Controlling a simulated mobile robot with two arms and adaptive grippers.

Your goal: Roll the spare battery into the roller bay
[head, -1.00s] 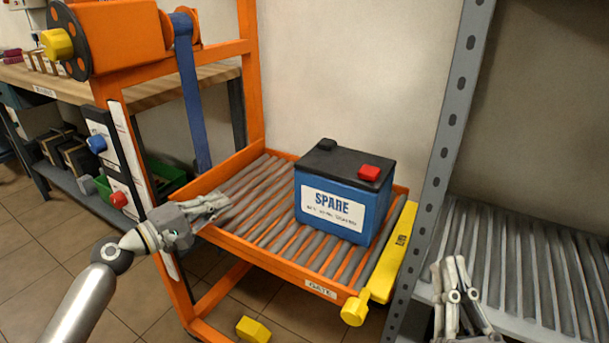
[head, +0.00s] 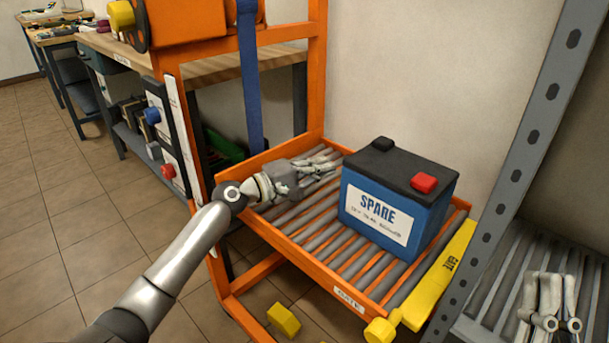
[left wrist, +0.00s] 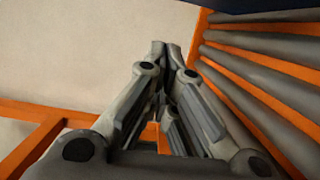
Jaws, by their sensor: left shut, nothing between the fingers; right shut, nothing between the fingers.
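The spare battery (head: 398,200) is a blue box with a black top, a red terminal cap and a white SPARE label. It stands upright on the orange roller tray (head: 325,275) in the head view. My left gripper (head: 335,163) is shut and empty over the rollers, left of the battery and apart from it. Its closed fingers (left wrist: 170,95) fill the middle of the left wrist view. The yellow gate bar (head: 446,270) lies along the tray's right edge. The roller bay (head: 505,285) is in the grey rack at right. My right gripper (head: 552,285) is shut and empty in front of it.
The grey perforated rack post (head: 535,130) rises between tray and bay. A blue strap (head: 250,80) hangs from the orange frame (head: 316,80). A yellow block (head: 284,320) is low beneath the tray.

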